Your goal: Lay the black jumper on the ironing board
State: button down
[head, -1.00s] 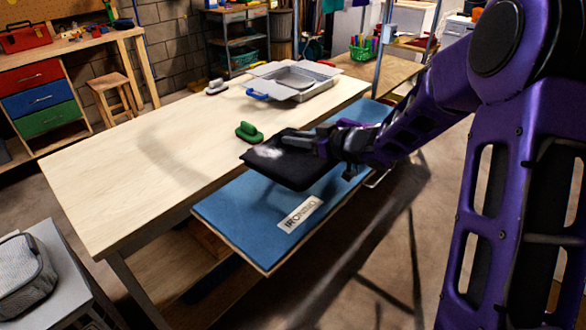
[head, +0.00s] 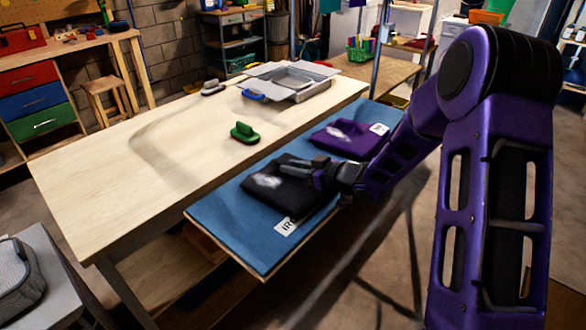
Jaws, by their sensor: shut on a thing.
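The black jumper (head: 275,187), folded with a pale patch on top, is at the middle of the blue ironing board (head: 232,222). It looks to be down on the board or very close to it. My gripper (head: 303,168) is shut on its right part, reaching in from the right. A folded purple jumper (head: 345,138) with a pale patch lies on the board behind my gripper.
A wooden table (head: 130,175) runs along the board's left side. On it are a green brush (head: 244,133), another brush (head: 212,87) and a grey tray (head: 292,82). A grey bag (head: 18,278) sits at front left.

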jog(key=shift+r, duration=0.15)
jog(key=c, duration=0.7)
grip_release()
jog(key=shift+f, duration=0.2)
jog(key=shift+r, duration=0.1)
jog(key=shift+d+r, duration=0.1)
jog(key=shift+r, duration=0.05)
jog(key=p+v, duration=0.1)
jog(key=v, duration=1.1)
